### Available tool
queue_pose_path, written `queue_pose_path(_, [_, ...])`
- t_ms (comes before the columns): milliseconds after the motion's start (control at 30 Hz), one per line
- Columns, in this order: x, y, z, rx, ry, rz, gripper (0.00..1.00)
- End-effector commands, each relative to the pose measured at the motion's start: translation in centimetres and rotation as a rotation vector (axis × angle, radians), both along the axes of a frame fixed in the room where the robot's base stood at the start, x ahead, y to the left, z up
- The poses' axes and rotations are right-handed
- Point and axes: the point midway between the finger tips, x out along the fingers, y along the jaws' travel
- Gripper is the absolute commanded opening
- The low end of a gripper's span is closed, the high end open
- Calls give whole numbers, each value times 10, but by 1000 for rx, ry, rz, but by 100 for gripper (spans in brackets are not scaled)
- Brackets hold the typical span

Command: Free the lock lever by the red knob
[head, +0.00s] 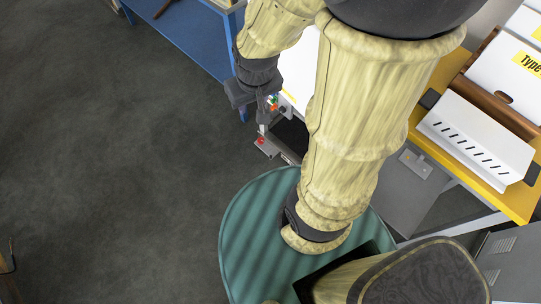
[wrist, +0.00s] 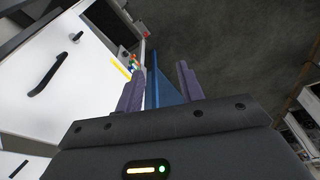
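The red knob (head: 262,141) shows in the head view on a small grey plate or lever beside a dark opening, just left of my arm. A small red spot, likely the same knob, shows at the top of the wrist view (wrist: 147,34), beyond the left finger. My gripper (head: 258,106) is above the knob in the head view, apart from it as far as I can tell. The lock lever's shape is too small to make out, and my arm hides part of the unit.
Small coloured buttons (wrist: 133,62) sit close to the left finger. A white panel with a black handle (wrist: 48,75) fills the left of the wrist view. A blue table (head: 190,38) stands behind. A yellow table (head: 520,203) stands at right. The floor at left is clear.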

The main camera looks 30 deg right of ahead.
Motion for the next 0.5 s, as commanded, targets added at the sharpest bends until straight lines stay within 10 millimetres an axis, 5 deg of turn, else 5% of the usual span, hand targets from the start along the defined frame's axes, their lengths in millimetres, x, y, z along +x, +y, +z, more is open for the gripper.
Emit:
queue_pose_path(233, [8, -2, -18, -4, 5, 7, 38])
queue_pose_path(500, [51, -14, -94, -21, 32, 50, 38])
